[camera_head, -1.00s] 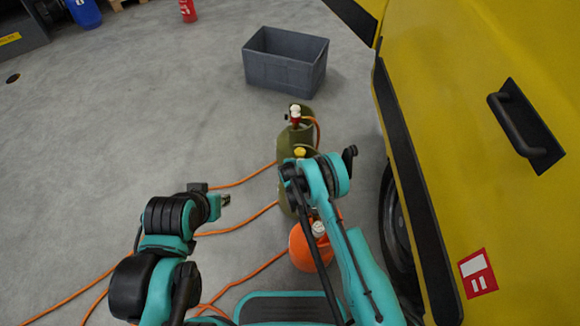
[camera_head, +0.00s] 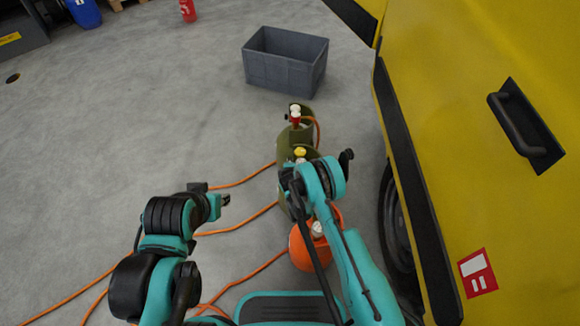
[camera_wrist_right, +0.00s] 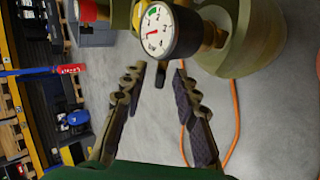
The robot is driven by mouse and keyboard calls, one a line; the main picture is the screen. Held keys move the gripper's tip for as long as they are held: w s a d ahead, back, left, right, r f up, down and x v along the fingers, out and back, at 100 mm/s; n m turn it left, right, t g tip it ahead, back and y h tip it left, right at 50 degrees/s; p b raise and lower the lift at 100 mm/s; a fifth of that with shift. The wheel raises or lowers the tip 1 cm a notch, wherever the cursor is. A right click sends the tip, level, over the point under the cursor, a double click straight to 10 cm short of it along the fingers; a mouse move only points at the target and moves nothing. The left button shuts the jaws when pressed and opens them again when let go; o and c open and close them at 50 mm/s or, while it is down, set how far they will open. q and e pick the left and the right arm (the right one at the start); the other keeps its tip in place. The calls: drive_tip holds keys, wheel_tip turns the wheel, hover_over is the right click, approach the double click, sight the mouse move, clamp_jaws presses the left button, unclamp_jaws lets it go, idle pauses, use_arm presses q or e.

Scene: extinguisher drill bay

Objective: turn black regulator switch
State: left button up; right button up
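In the right wrist view a small dark piece (camera_wrist_right: 161,75), which looks like the black regulator switch, hangs below a round white pressure gauge (camera_wrist_right: 154,30). My right gripper (camera_wrist_right: 160,85) is open, its fingers on either side of the dark piece with a gap to each; contact is not visible. A green cylinder (camera_wrist_right: 250,35) with brass fittings stands behind. In the head view my right wrist hides the gripper and switch, above the green cylinders (camera_head: 285,140). My left gripper (camera_head: 224,199) hangs over the floor at left, apart from the cylinders; its fingers are too small to judge.
An orange cylinder (camera_head: 302,248) stands close below my right arm. Orange hoses (camera_head: 240,226) run across the floor. A yellow vehicle (camera_head: 450,120) closes off the right side. A grey crate (camera_head: 285,75) stands behind the cylinders. The floor at left is mostly free.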

wheel_tip(320, 180, up, 10)
idle(0.6)
